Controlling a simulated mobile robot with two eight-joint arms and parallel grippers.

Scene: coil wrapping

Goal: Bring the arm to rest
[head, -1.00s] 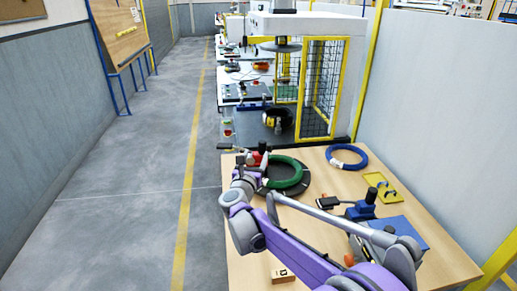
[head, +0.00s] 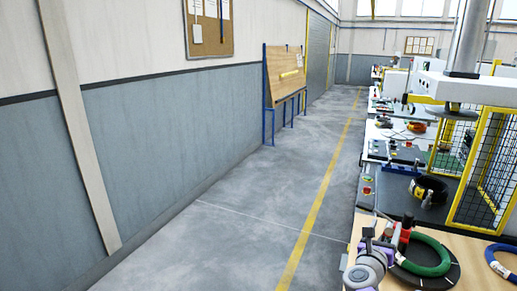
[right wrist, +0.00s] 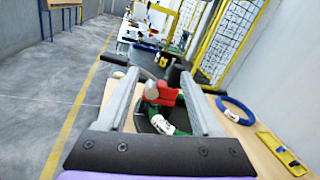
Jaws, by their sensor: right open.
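My right gripper (head: 372,240) is partly in the head view, low at the right, by the left edge of the wooden table. In the right wrist view its two grey fingers (right wrist: 160,78) are spread apart, with nothing visibly held. Beyond and between them a red and black tool (right wrist: 165,92) shows; the head view also shows the tool (head: 402,236) beside the green coil (head: 447,258). Whether the fingers touch the tool I cannot tell. Most of my right arm is outside the head view. My left gripper is in neither view.
The green coil lies on a black disc (head: 440,283). A blue coil (head: 497,262) and a yellow tray (right wrist: 280,152) lie on the table to the right. A yellow-framed mesh cage (head: 483,180) stands behind. The grey floor (head: 235,235) to the left is clear.

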